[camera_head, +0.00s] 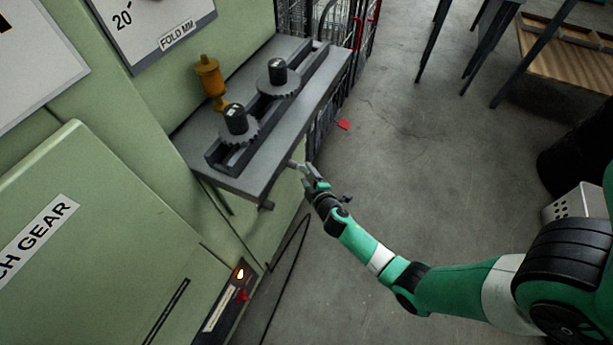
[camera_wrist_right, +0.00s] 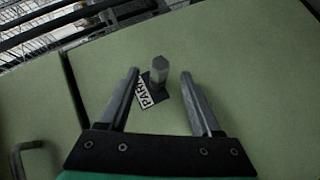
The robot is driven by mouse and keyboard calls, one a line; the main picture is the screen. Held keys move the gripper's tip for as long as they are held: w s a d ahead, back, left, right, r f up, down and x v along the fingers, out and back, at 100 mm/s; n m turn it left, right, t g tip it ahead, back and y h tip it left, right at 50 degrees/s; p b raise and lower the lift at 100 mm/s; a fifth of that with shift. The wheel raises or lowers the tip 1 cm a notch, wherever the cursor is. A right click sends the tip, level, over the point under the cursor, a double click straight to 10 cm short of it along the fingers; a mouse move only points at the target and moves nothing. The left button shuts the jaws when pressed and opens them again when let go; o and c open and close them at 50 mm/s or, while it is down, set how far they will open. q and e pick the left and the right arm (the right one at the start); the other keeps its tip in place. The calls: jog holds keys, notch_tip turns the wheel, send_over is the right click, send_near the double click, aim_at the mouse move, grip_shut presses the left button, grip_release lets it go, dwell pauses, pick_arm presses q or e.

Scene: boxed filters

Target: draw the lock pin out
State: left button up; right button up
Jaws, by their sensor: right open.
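In the right wrist view a grey faceted pin (camera_wrist_right: 159,70) stands out from a small dark plate on the green machine panel. A white label (camera_wrist_right: 147,95), partly hidden by a finger and reading "PAR…", lies beside it. My right gripper (camera_wrist_right: 160,78) is open, with one finger to each side of the pin and clear gaps between; nothing is held. In the head view my right gripper (camera_head: 304,170) is beside the front edge of the grey machine shelf, and the pin cannot be made out there for certain. My left gripper is not in view.
The grey shelf (camera_head: 250,170) carries two dark toothed gears (camera_head: 278,82) (camera_head: 238,128) on a rail, with a brass-coloured fitting (camera_head: 209,78) behind. A bent dark rod (camera_wrist_right: 32,150) is left of the gripper. A wire cage (camera_head: 320,18) stands beyond; open floor lies right.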

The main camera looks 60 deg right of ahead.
jog(key=shift+x, duration=0.95)
jog(key=shift+r, duration=0.1)
grip_shut()
jog(key=shift+s, duration=0.2)
jog(key=s+p, duration=0.2)
jog(key=s, duration=0.4)
dwell(0.8)
jog(key=shift+s, duration=0.1)
